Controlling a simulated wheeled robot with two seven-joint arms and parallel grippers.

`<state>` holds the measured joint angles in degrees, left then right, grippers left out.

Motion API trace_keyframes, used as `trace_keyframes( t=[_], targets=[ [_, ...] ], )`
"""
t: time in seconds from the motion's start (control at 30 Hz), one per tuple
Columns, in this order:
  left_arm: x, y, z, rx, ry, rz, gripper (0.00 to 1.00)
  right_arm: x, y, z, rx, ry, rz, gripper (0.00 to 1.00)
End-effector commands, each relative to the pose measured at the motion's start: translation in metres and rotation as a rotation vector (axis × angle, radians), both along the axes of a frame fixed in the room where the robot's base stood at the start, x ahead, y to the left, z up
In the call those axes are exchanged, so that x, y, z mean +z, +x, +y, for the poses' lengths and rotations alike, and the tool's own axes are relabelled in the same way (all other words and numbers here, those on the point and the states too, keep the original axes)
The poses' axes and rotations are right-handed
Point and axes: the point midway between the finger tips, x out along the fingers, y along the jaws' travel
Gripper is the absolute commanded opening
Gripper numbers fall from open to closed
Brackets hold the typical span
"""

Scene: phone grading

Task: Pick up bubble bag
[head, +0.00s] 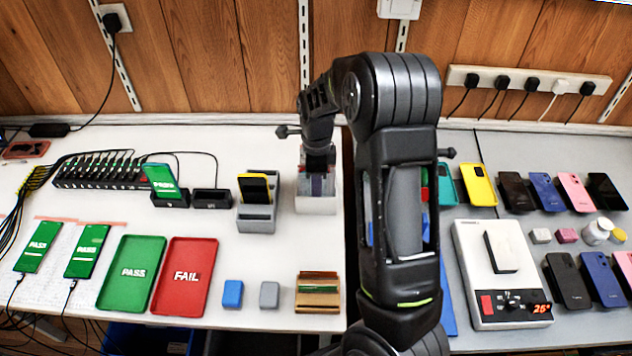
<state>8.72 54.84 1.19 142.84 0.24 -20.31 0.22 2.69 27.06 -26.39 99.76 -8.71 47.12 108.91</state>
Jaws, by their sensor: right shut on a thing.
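My right gripper (319,160) reaches down into a white open-topped holder (317,206) at the back right of the white table. The holder has clear, pale purple bags standing in it. The gripper is shut on a bubble bag (317,187), which shows just below the fingers at the holder's mouth. The fingertips are small and dark here, so the exact grip on the bag is hard to see. My left gripper is out of view.
Left of the holder stands a grey stand (257,217) with a yellow phone. Green (133,300) and red (190,306) trays, small blocks and a brown card box (317,307) lie in front. My right arm covers part of the grey table (500,345), which holds a heating device (478,262) and several phones.

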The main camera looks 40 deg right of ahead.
Motion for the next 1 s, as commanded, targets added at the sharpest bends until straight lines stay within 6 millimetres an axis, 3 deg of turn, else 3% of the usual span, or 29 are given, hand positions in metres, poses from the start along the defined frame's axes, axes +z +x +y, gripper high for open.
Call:
trace_keyframes(
  t=[0.17,0.2,0.47,0.77,1.0],
  targets=[
    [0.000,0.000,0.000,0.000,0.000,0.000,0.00,0.000,0.000,0.000,0.000,-0.001,-0.001,0.00],
    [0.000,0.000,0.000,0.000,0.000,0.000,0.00,0.000,0.000,0.000,0.000,-0.001,-0.001,0.23],
    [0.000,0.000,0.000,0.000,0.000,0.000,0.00,0.000,0.000,0.000,0.000,0.000,0.000,0.44],
    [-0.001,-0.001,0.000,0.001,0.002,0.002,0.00,0.000,0.000,0.000,0.001,0.000,0.000,0.45],
    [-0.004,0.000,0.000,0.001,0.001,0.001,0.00,0.024,0.002,0.000,0.002,-0.001,-0.006,0.45]
  ],
)
